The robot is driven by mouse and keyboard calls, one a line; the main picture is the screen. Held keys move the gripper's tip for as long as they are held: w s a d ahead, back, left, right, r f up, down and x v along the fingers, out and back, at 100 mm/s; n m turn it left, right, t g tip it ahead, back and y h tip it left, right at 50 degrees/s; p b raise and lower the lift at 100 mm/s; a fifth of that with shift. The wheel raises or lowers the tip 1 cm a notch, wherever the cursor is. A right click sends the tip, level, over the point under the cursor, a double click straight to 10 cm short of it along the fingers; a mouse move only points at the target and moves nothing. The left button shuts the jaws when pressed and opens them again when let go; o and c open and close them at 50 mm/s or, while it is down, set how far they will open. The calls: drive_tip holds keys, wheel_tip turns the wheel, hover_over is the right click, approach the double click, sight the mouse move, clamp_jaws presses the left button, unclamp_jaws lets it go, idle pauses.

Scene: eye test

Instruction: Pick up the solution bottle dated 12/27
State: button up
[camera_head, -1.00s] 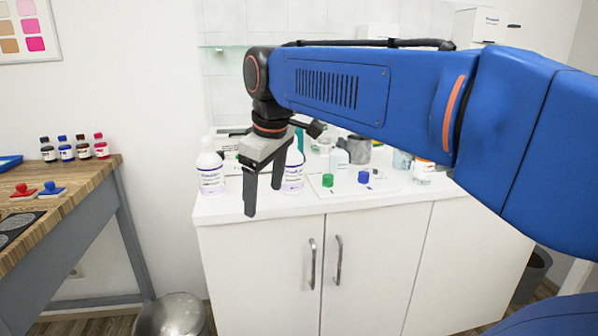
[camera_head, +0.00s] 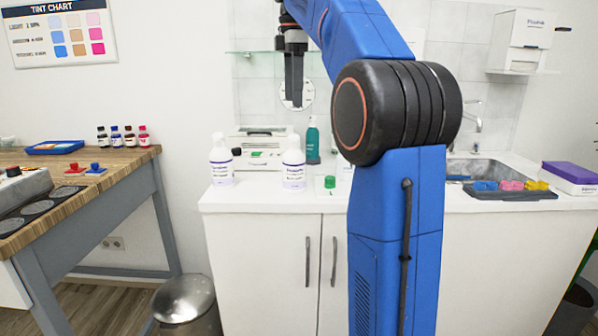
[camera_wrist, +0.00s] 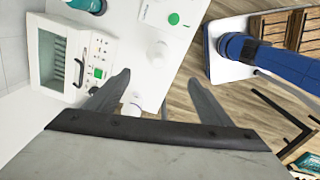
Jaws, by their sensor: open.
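Two white bottles with purple-printed labels stand upright on the white counter (camera_head: 255,198): a left bottle (camera_head: 221,162) and a right bottle (camera_head: 294,165). I cannot read a date on either label. My gripper (camera_head: 293,104) hangs fingers-down, above and apart from the bottles, nearly in line with the right one in the head view. In the wrist view my gripper (camera_wrist: 157,80) is open, its fingers spread with nothing held. One pale bottle top (camera_wrist: 133,109) shows between the fingers, and another (camera_wrist: 159,50) lies beyond the fingertips.
My arm hides the counter's middle.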

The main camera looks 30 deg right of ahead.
approach(293, 152)
drive_tip(key=f, duration=0.1)
drive_tip(key=w+f, duration=0.1)
drive_tip(key=f, duration=0.1)
drive_tip(key=d+f, duration=0.1)
drive_tip(key=f, duration=0.1)
drive_tip(key=shift+w+f, duration=0.1)
drive_tip(key=shift+w, duration=0.1)
drive_tip(key=shift+w+f, duration=0.2)
drive_tip(key=shift+f, duration=2.6)
clamp_jaws()
